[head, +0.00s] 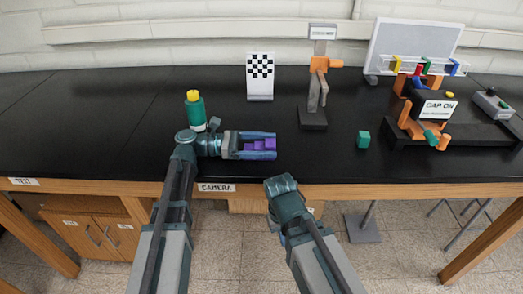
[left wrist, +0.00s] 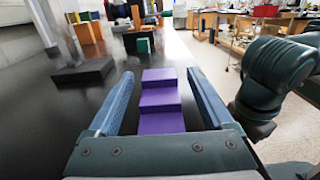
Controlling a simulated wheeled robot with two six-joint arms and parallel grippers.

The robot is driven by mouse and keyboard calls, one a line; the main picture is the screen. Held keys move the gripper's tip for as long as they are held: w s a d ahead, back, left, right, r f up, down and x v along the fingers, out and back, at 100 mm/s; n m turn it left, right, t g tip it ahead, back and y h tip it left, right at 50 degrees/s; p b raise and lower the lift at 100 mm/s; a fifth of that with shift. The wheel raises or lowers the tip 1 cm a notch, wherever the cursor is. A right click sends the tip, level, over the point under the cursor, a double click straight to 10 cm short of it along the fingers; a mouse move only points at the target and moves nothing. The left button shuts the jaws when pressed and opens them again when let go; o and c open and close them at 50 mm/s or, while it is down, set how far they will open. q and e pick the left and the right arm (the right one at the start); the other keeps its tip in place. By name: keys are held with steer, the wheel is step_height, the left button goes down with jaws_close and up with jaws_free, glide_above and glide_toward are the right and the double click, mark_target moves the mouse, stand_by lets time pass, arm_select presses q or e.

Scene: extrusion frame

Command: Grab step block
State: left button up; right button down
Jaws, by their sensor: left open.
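The purple step block (head: 262,144) is on the black table near its front edge, and it also shows in the left wrist view (left wrist: 160,101) with its stepped faces. My left gripper (head: 274,146) is open, with one finger on each side of the block. In the left wrist view, gaps show between the block and both fingers (left wrist: 160,88). Part of the block is hidden by a finger in the head view. My right arm ends at the table's front edge, and its fingers do not show.
A green bottle with a yellow cap (head: 195,110) stands close behind my left wrist. A checkerboard stand (head: 260,77), an orange-armed post (head: 318,85), a teal cube (head: 363,140) and a "CAP ON" fixture (head: 437,109) are further back or right. Table space at the left is clear.

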mark_target(265, 143)
arm_select(q)
jaws_close()
stand_by(0.4)
steer(key=shift+r, duration=0.1)
step_height(265, 143, up, 10)
steer(key=p, duration=1)
